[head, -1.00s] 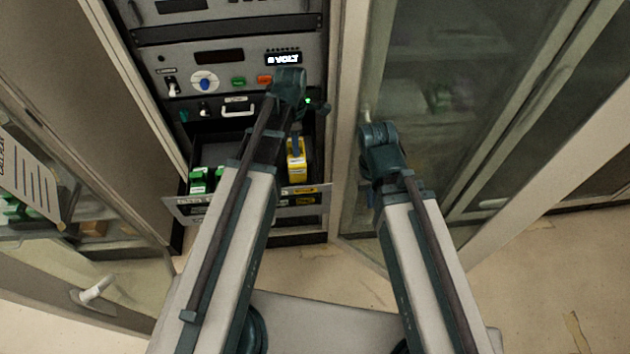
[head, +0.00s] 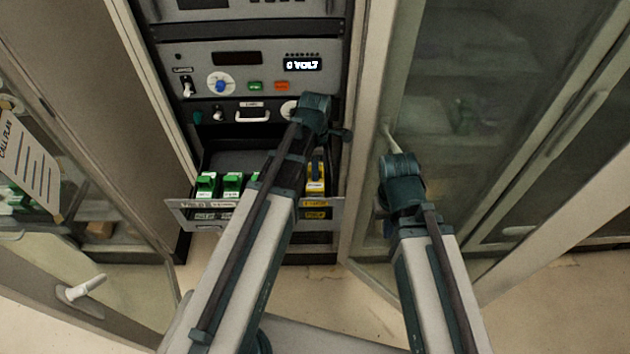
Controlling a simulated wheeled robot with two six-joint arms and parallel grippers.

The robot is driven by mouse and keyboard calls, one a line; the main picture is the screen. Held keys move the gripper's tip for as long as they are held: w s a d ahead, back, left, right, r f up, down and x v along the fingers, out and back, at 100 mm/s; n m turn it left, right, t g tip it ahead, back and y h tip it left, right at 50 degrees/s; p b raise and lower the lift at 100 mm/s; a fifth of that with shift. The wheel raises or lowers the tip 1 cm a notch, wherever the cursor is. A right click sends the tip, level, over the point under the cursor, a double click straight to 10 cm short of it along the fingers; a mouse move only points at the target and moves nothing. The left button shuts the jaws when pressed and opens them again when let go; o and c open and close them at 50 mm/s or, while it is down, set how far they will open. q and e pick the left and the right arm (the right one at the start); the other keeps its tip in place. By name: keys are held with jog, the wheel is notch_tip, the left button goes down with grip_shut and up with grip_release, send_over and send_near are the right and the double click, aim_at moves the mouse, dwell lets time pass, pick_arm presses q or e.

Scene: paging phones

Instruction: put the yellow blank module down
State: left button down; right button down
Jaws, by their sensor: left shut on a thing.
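The yellow blank module (head: 315,185) stands at the right end of the pulled-out drawer (head: 192,216), just behind its front edge. My left gripper (head: 317,162) reaches down over it from above and is shut on it. The wrist hides part of the grip, and I cannot tell whether the module's underside touches the drawer floor. My right gripper's wrist (head: 403,182) is in front of the glass door, away from the drawer. Its fingers are hidden.
Green modules (head: 207,184) stand in the drawer's left part; my left arm covers the middle. Above is a rack panel with a "0 VOLT" display (head: 303,65), knobs and buttons. A glass door (head: 470,110) is at right, an open cabinet door with a paper sheet (head: 28,165) at left.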

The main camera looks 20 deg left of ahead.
pick_arm(q)
jog(key=shift+f+b, duration=1.85)
jog(key=shift+f, duration=0.2)
jog(key=c, duration=0.7)
grip_release()
jog(key=shift+o, duration=0.2)
jog(key=shift+r, duration=0.2)
notch_tip(320, 180, up, 12)
jog(key=p, duration=1.2)
jog(key=shift+r, duration=0.1)
jog(key=shift+s, duration=0.1)
